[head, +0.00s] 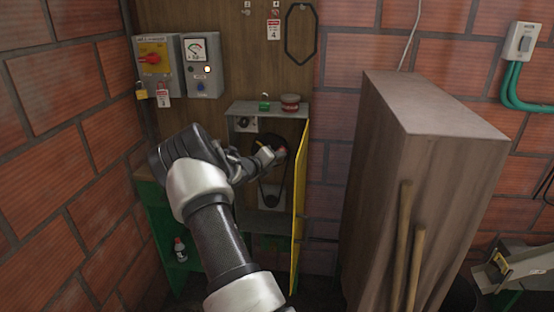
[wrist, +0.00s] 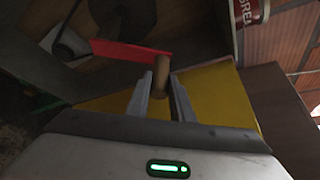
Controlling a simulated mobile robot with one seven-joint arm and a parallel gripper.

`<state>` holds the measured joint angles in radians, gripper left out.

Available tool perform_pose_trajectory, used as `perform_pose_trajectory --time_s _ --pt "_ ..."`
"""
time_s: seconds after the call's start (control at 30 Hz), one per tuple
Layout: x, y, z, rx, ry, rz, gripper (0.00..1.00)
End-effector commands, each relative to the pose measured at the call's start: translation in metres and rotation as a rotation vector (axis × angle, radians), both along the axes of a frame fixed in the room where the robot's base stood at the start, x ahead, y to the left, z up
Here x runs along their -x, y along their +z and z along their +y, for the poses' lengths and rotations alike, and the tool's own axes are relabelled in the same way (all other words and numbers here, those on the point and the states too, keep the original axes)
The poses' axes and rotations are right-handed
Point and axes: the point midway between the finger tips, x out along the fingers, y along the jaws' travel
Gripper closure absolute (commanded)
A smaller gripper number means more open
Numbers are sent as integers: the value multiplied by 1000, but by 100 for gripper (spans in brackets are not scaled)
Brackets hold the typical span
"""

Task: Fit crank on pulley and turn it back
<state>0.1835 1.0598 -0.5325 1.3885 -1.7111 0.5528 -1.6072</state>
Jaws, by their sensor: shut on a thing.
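The crank has a flat red arm (wrist: 128,51) and a tan wooden handle (wrist: 157,70). My gripper (wrist: 162,98) is shut on the handle, with a finger on either side. In the head view my gripper (head: 262,155) reaches into the open grey housing (head: 243,128), in front of the dark pulley (head: 281,142). A dark round part (wrist: 122,14) shows behind the red arm in the wrist view. My arm hides part of the pulley and most of the crank in the head view. I cannot tell whether the crank is seated on the pulley.
The yellow door (head: 300,205) stands open close to the right of my gripper. A red tin (head: 290,102) and a green item (head: 264,103) sit on the housing's top. A tall wooden cabinet (head: 380,170) stands to the right. Switch boxes (head: 203,62) hang at the upper left.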

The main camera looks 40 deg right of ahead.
Motion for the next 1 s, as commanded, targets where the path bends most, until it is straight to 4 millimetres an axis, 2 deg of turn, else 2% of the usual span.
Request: perform_pose_trajectory --time_s 1.0 --pt "-7 1 -10 2 -1 -1 100"
